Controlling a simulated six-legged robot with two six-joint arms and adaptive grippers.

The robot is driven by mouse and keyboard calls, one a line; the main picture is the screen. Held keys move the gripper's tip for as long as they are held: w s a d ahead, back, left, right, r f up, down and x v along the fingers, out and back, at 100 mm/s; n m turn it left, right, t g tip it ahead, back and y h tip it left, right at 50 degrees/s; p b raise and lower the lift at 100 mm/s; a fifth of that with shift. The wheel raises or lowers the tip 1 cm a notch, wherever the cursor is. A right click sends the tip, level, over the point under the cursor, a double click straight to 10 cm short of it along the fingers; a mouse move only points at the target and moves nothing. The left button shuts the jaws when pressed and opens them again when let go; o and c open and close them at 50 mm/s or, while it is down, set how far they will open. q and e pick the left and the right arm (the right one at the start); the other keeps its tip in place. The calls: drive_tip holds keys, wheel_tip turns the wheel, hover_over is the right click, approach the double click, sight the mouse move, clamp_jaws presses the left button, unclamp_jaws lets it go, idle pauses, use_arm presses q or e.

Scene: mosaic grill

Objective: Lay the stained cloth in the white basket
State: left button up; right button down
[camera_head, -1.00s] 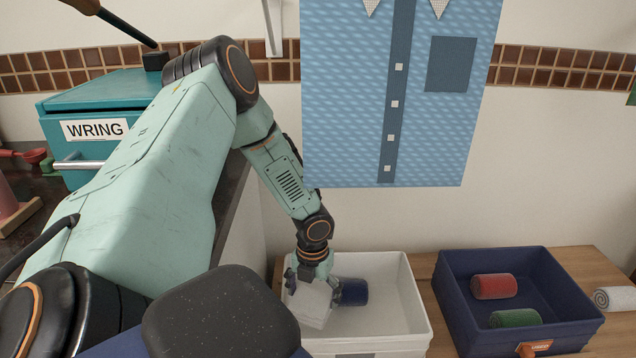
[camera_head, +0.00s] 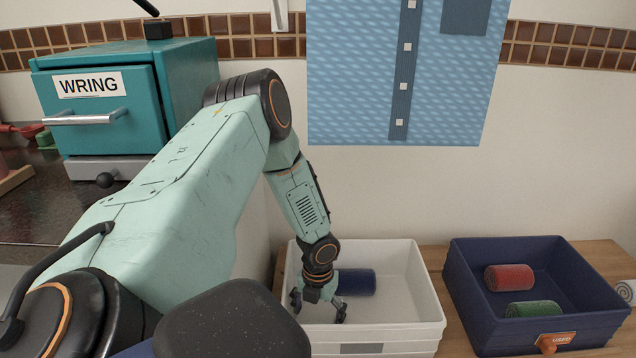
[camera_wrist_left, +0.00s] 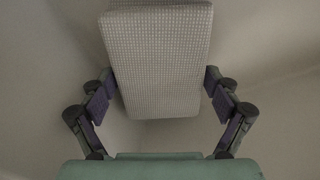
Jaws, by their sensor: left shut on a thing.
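The white basket (camera_head: 433,316) stands on the wooden bench. My left gripper (camera_head: 319,308) is inside it, pointing down, in its left part. In the left wrist view a pale grey, waffle-textured block-like cloth (camera_wrist_left: 158,60) sits between the two fingers, which are shut on its sides. I see no stain on the side that shows. In the head view this cloth is hard to tell from the white basket. A dark blue rolled cloth (camera_head: 357,282) lies in the basket just behind and right of the gripper. My right gripper is not in view.
A navy bin (camera_head: 462,290) with an orange tag stands right of the basket, holding a red roll (camera_head: 510,277) and a green roll (camera_head: 533,309). A teal wringer box (camera_head: 135,100) stands on the dark counter at left. A blue shirt-like hanging (camera_head: 350,75) is behind.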

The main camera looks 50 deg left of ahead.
sight(318, 313)
use_arm(q)
drive_tip(key=shift+f, duration=0.25)
drive_tip(key=shift+f, duration=0.15)
drive_tip(key=o, duration=0.8)
wheel_tip(318, 313, up, 12)
drive_tip(key=p, duration=0.8)
drive_tip(key=shift+r, duration=0.2)
drive_tip(key=shift+f, duration=0.15)
wheel_tip(318, 313, down, 12)
drive_tip(key=b, duration=0.8)
drive_tip(key=shift+f, duration=0.1)
